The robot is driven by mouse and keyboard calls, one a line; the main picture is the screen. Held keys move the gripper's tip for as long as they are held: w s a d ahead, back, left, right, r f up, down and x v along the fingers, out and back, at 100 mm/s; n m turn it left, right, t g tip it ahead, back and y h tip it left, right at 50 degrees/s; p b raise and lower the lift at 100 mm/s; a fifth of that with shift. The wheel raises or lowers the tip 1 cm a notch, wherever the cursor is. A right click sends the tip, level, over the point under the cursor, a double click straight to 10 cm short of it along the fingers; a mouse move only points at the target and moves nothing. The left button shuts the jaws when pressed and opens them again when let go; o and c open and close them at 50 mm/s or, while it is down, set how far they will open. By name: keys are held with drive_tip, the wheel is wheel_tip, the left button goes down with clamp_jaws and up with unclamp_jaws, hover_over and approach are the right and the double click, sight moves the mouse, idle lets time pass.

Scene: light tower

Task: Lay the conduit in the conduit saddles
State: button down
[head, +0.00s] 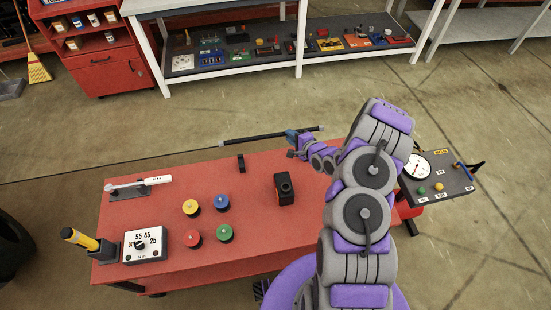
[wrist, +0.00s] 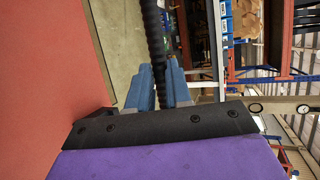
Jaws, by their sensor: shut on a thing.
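In the wrist view the ribbed black conduit (wrist: 153,40) runs between the blue fingers of my gripper (wrist: 160,88). A small black upright piece (head: 241,163), which looks like a conduit saddle, stands near the table's far edge, below and nearer than the conduit. A second saddle is not clearly visible; my arm hides part of the table's right side.
The red table (head: 150,215) bears a black block (head: 284,188), several coloured buttons (head: 191,207), a dial box (head: 145,245), a yellow-handled tool (head: 80,238) and a white tool (head: 140,185). A gauge panel (head: 440,175) stands at right. The floor behind the table is clear.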

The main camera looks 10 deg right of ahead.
drive_tip(key=f, duration=0.2)
drive_tip(key=f+b, duration=0.1)
drive_tip(key=f, duration=0.2)
drive_tip(key=s+f, duration=0.1)
drive_tip(key=f, duration=0.1)
drive_tip(key=shift+f+b, duration=0.3)
drive_tip(key=shift+b, duration=0.05)
drive_tip(key=shift+d+f, duration=0.15)
drive_tip(key=shift+f, duration=0.1)
wheel_tip(320, 180, down, 3)
drive_tip(key=shift+f+b, duration=0.15)
drive_tip(key=shift+b, duration=0.4)
drive_tip(key=shift+w+a+f, duration=0.1)
drive_tip(key=shift+a, duration=0.35)
drive_tip(key=shift+d+f+b, duration=0.3)
drive_tip(key=shift+d+f, duration=0.05)
drive_tip(key=c, duration=1.5)
unclamp_jaws()
drive_tip(key=o, duration=0.5)
drive_tip(key=shift+a, duration=0.25)
drive_tip(key=shift+c, duration=0.2)
